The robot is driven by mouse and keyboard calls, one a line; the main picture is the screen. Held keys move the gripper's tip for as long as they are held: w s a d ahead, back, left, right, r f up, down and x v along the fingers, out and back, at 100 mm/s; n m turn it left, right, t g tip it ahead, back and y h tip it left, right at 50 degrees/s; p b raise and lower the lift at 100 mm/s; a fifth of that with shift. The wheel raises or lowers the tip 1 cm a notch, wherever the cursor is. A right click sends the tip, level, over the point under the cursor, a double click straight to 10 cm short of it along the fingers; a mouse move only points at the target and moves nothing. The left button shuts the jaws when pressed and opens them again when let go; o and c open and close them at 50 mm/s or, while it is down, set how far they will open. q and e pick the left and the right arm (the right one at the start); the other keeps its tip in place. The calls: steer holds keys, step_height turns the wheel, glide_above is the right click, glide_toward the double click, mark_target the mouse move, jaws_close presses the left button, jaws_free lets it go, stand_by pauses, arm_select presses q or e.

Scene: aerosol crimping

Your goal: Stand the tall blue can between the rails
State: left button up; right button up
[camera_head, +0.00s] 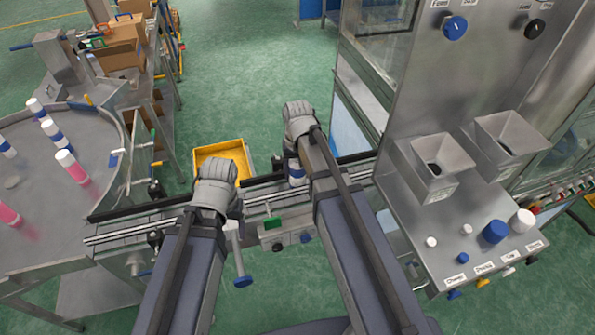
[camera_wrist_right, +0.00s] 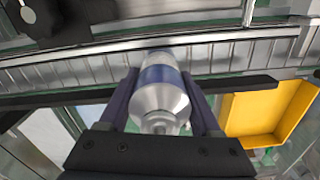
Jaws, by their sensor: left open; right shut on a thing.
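My right gripper (camera_wrist_right: 163,108) is shut on the tall blue can (camera_wrist_right: 160,95), a silver can with a blue band. In the right wrist view its domed top faces the camera and its far end is over the slatted conveyor (camera_wrist_right: 95,67). In the head view the can (camera_head: 296,172) shows partly below my right gripper (camera_head: 298,150), at the rails (camera_head: 265,190). Whether its base touches the belt cannot be told. My left gripper (camera_head: 228,205) is open at the left part of the conveyor; its fingers are largely hidden by the wrist.
A yellow bin (camera_head: 222,155) stands behind the conveyor. A round table (camera_head: 40,150) at the left bears several white, blue and pink cans. A steel machine (camera_head: 440,130) with two hoppers and knobs stands at the right. Green floor is free behind.

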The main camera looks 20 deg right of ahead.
arm_select(q)
steer(key=shift+f+b, duration=0.3)
steer(key=shift+f, duration=0.05)
arm_select(e)
steer(key=shift+f, duration=0.4)
steer(key=o, duration=1.5)
steer(key=shift+c, duration=0.2)
steer(key=shift+r, duration=0.1)
step_height(320, 180, up, 8)
steer(key=p, duration=0.8)
arm_select(q)
step_height(320, 180, up, 8)
steer(key=shift+f, duration=0.3)
arm_select(e)
steer(key=shift+f, duration=0.35)
arm_select(q)
step_height(320, 180, down, 8)
steer(key=b, duration=0.8)
steer(key=shift+r, duration=0.15)
arm_select(e)
step_height(320, 180, down, 8)
steer(key=shift+r, duration=0.15)
arm_select(q)
steer(key=shift+r, duration=0.25)
arm_select(e)
steer(key=shift+r, duration=0.25)
